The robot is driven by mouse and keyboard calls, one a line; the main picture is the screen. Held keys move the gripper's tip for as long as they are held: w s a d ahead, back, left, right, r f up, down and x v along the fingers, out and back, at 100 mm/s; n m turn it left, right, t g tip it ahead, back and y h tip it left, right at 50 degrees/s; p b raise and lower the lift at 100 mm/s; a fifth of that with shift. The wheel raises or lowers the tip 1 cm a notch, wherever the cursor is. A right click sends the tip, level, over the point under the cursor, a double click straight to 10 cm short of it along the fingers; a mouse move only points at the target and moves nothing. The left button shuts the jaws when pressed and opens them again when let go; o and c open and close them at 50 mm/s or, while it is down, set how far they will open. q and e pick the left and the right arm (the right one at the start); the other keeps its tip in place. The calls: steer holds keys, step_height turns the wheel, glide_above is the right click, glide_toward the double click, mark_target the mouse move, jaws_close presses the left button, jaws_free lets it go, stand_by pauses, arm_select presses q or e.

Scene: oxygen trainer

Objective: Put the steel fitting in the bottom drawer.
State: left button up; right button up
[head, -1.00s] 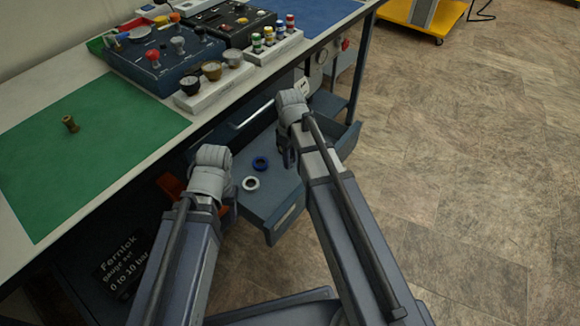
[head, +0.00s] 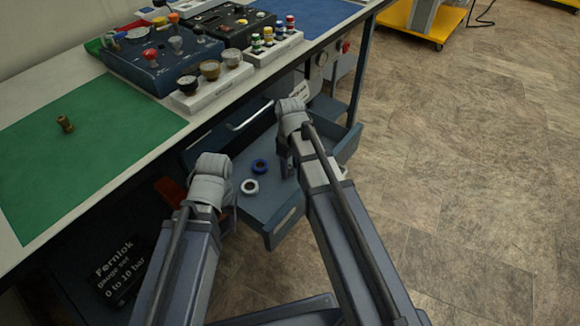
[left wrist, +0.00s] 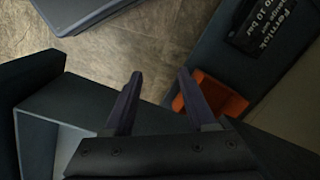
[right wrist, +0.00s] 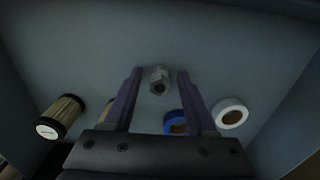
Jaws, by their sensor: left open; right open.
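The steel fitting (right wrist: 158,80), a small grey hex piece with a dark bore, shows in the right wrist view against the floor of an open drawer (head: 290,200). My right gripper (right wrist: 160,84) is open over this drawer, with the fitting seen between its fingertips; I cannot tell how far below them it is. The right arm hides the fitting in the head view. Which drawer level is open is not clear.
The open drawer also holds a blue ring (head: 259,166), a white ring (head: 250,186) and a ribbed filter (right wrist: 60,117). A gauge block (head: 212,85) sits near the bench edge.

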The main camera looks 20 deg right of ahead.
mark_target(290, 166)
step_height(290, 166, up, 12)
steer(key=p, duration=1.2)
arm_select(q)
step_height(290, 166, up, 12)
steer(key=shift+r, duration=0.15)
arm_select(e)
steer(key=s+a+m+h, duration=0.1)
steer(key=s+a+m, duration=0.2)
steer(key=s+a, duration=0.7)
steer(key=s, duration=0.4)
steer(key=shift+s+a+r+m, duration=0.2)
steer(key=shift+m, duration=0.2)
